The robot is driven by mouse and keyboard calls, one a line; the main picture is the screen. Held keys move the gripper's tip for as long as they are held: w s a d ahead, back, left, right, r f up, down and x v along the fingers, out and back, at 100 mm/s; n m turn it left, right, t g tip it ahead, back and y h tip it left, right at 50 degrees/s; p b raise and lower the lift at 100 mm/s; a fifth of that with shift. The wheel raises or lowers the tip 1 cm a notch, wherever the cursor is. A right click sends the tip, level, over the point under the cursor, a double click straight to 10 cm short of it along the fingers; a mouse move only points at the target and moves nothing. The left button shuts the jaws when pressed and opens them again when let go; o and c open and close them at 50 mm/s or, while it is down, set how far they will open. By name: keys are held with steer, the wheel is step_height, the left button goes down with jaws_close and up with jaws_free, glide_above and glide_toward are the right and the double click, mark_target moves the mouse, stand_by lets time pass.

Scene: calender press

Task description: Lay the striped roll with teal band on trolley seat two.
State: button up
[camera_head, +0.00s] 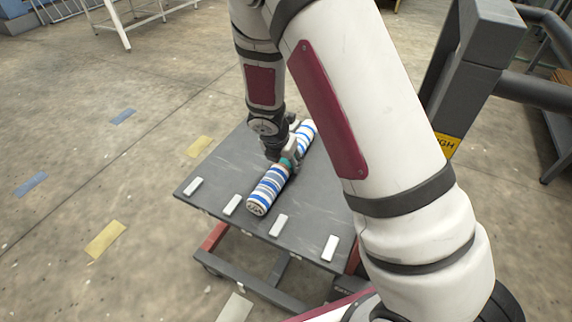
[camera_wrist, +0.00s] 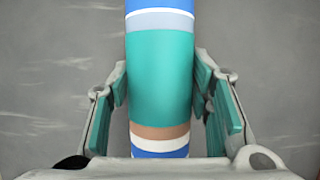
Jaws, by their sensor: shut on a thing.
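The striped roll (camera_head: 270,187) has blue, white and tan bands and lies lengthwise over the dark trolley top (camera_head: 208,178). Its teal band (camera_wrist: 160,75) fills the middle of the wrist view. My gripper (camera_head: 285,158) reaches down from above and is shut on the roll at the teal band, one finger on each side. The near end of the roll lies between the second and third white blocks from the left. I cannot tell whether the roll rests on the surface or hangs just above it. Seat numbers are not readable.
White blocks stand along the trolley's near edge: a left one (camera_head: 193,187), a second (camera_head: 232,205), a third (camera_head: 278,225) and a right one (camera_head: 330,248). A grey machine frame (camera_head: 470,70) with a yellow label stands at the right.

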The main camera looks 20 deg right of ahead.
steer(key=shift+f, duration=0.25)
steer(key=o, duration=1.5)
steer(key=shift+o, duration=0.2)
steer(key=p+v, duration=0.4)
steer(key=v, duration=0.8)
steer(key=shift+r, duration=0.1)
